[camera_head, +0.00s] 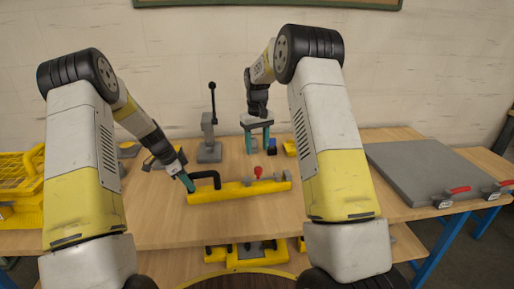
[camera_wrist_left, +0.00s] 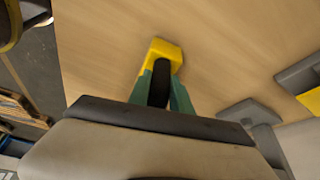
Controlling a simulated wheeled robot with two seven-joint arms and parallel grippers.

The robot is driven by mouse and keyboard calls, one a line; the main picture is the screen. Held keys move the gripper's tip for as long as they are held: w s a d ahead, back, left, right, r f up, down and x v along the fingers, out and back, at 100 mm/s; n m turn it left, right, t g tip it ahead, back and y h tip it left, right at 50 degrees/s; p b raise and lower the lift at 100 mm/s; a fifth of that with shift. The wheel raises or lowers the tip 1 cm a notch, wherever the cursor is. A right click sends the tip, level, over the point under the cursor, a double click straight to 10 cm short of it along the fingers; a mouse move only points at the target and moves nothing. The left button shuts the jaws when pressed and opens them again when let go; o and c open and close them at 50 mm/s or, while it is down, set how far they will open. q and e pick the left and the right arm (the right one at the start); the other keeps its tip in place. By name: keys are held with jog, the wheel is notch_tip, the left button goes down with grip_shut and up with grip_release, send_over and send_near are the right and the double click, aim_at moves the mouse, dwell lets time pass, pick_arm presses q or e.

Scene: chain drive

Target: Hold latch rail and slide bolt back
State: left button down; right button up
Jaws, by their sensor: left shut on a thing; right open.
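The latch rail (camera_head: 238,191) is a long yellow bar lying on the wooden table, with a black handle (camera_head: 208,175) at its left end. A grey part with a red knob (camera_head: 258,171), which looks like the bolt, sits toward its right half. My left gripper (camera_head: 189,184) is shut on the black handle; in the left wrist view the green fingers (camera_wrist_left: 162,85) flank the black handle, with the rail's yellow end (camera_wrist_left: 165,50) beyond. My right gripper (camera_head: 257,141) is open, pointing down behind the rail, apart from it. Whether something grey stands between its fingers or behind them is unclear.
A grey stand with a black lever (camera_head: 209,148) is at the back of the table. A small dark blue item (camera_head: 272,147) is beside my right gripper. A yellow basket (camera_head: 20,180) is at left, a grey panel with red handles (camera_head: 425,170) at right.

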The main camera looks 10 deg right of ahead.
pick_arm(q)
jog(key=c, duration=1.1)
grip_release()
jog(key=v, duration=1.2)
jog(key=s+d+r+n+t+y, duration=0.1)
jog(key=s+d+r+n, duration=0.15)
jog(key=s+r, duration=0.55)
pick_arm(e)
jog(key=s+d+r+m+t+y, duration=0.1)
jog(key=s+d+r+m+t, duration=0.15)
jog(key=s+r, duration=1.4)
pick_arm(q)
jog(key=s+d+r+n+t, duration=0.1)
jog(key=s+r+n, duration=0.2)
jog(key=s, duration=0.5)
jog(key=s+d+r+n+t, duration=0.1)
jog(key=s+r+n, duration=0.3)
jog(key=s, duration=0.4)
jog(key=s+d+r+n+t+y, duration=0.1)
jog(key=s+r+n, duration=0.3)
jog(key=s, duration=0.5)
jog(key=shift+d+n+t, duration=0.1)
jog(key=shift+n+t, duration=0.15)
jog(key=shift+t, duration=0.25)
pick_arm(e)
jog(key=s+d+m+t+y, duration=0.1)
jog(key=s+t, duration=0.2)
jog(key=s, duration=1.7)
jog(key=shift+s+r+t, duration=0.2)
jog(key=shift+r+t, duration=0.15)
